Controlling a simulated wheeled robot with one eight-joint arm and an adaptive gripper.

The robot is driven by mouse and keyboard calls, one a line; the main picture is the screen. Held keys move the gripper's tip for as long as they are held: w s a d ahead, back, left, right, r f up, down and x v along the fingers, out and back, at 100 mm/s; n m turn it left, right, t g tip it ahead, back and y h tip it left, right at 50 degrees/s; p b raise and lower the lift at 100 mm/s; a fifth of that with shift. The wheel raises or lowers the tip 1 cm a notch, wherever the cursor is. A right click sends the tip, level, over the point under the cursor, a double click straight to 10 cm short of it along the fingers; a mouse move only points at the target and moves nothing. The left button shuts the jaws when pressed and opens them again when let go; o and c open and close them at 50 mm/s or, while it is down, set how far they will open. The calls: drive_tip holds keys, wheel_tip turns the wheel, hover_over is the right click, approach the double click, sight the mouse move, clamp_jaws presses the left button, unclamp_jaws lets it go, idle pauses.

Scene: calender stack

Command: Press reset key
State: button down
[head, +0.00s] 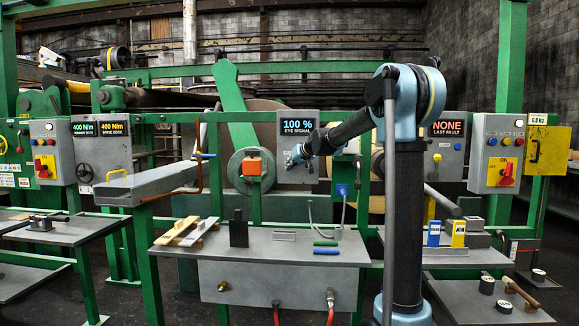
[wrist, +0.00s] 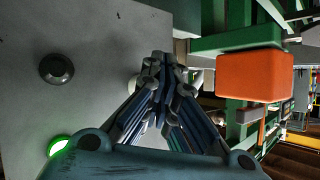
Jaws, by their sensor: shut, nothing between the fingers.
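My gripper (head: 292,162) is at the lower part of the grey panel under the "100 % EYE SIGNAL" display (head: 298,122). In the wrist view my gripper (wrist: 164,60) is shut and empty, its fingertips over the right part of a grey panel face (wrist: 95,25). That face carries a dark round button (wrist: 56,69) at left and a green-lit button (wrist: 59,145) at lower left. A pale round button (wrist: 133,84) shows just left of the fingers, partly hidden by them. No reset label is readable. I cannot tell whether the fingertips touch the panel.
An orange box (wrist: 254,76) stands right of the fingers; it also shows in the head view (head: 251,166). A "NONE LAST FAULT" panel (head: 446,130) with small buttons is right of my arm. A table (head: 330,255) with loose parts is below.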

drive_tip(key=shift+s, duration=0.25)
drive_tip(key=shift+s, duration=0.1)
drive_tip(key=s, duration=0.4)
drive_tip(key=shift+s+a, duration=0.1)
drive_tip(key=shift+s, duration=0.3)
idle(0.6)
drive_tip(key=s+d+f+m+g+h, duration=0.1)
drive_tip(key=s+d+f+g+h, duration=0.1)
drive_tip(key=s+d+f, duration=0.7)
drive_tip(key=s+d+f+m+g+h, duration=0.1)
drive_tip(key=s+d+f, duration=0.8)
drive_tip(key=s, duration=1.5)
drive_tip(key=s+d+f+m+g+h, duration=0.2)
drive_tip(key=s+d+f+g+h, duration=0.2)
drive_tip(key=s+d+f, duration=0.5)
drive_tip(key=s+f, duration=0.5)
drive_tip(key=s, duration=0.3)
drive_tip(key=shift+s+g, duration=0.2)
drive_tip(key=shift+g, duration=0.1)
